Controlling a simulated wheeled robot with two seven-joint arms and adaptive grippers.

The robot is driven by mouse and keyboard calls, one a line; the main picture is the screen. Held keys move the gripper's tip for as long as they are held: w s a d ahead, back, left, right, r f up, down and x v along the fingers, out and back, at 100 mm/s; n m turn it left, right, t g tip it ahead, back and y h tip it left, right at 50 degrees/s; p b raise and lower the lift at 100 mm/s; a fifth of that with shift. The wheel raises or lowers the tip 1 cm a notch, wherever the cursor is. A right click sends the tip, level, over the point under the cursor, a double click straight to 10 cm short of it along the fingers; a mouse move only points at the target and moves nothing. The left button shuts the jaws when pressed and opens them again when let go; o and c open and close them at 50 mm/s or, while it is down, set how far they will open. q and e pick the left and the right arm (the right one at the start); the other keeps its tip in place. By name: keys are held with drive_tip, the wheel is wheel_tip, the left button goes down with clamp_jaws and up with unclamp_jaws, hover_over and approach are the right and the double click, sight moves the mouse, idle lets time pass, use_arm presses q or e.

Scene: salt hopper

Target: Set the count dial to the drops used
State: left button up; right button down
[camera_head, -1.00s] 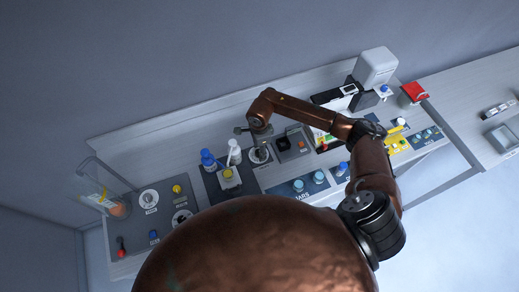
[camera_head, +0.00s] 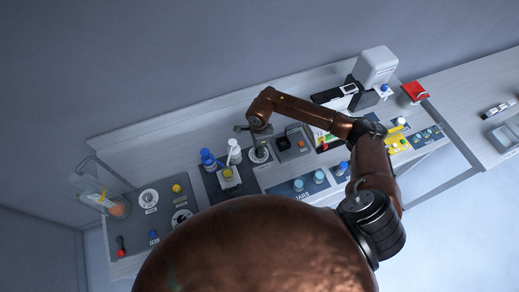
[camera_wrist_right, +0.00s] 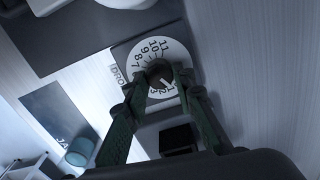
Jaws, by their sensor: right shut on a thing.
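The count dial (camera_wrist_right: 149,52) is a white disc with black numbers on a dark plate, and a dark knob (camera_wrist_right: 159,72) sits at its middle. In the right wrist view the numbers 7 to 11 show on the far side and low numbers near the fingers. A pale pointer line seems to point toward about 2 or 3, partly hidden by the fingers. My right gripper (camera_wrist_right: 161,83) is shut on the knob. In the head view the dial (camera_head: 260,155) lies under my right gripper (camera_head: 259,143). My left gripper is not in view.
A white bottle (camera_head: 234,152) and a blue-capped bottle (camera_head: 208,159) stand just left of the dial. A dark square socket unit (camera_head: 292,142) is close on its right.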

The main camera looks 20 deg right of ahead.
drive_tip(key=m+b, duration=0.1)
drive_tip(key=m, duration=0.2)
drive_tip(key=shift+f+m+b, duration=0.1)
drive_tip(key=shift+m+b, duration=0.2)
drive_tip(key=shift+b, duration=0.05)
drive_tip(key=m+b, duration=0.1)
drive_tip(key=m, duration=0.3)
drive_tip(key=shift+m, duration=0.3)
drive_tip(key=m+b, duration=0.1)
drive_tip(key=m, duration=0.3)
drive_tip(key=shift+s+a+m, duration=0.1)
drive_tip(key=shift+m, duration=0.2)
drive_tip(key=shift+m+b, duration=0.35)
drive_tip(key=shift+m, duration=1.55)
drive_tip(key=c, duration=1.6)
unclamp_jaws()
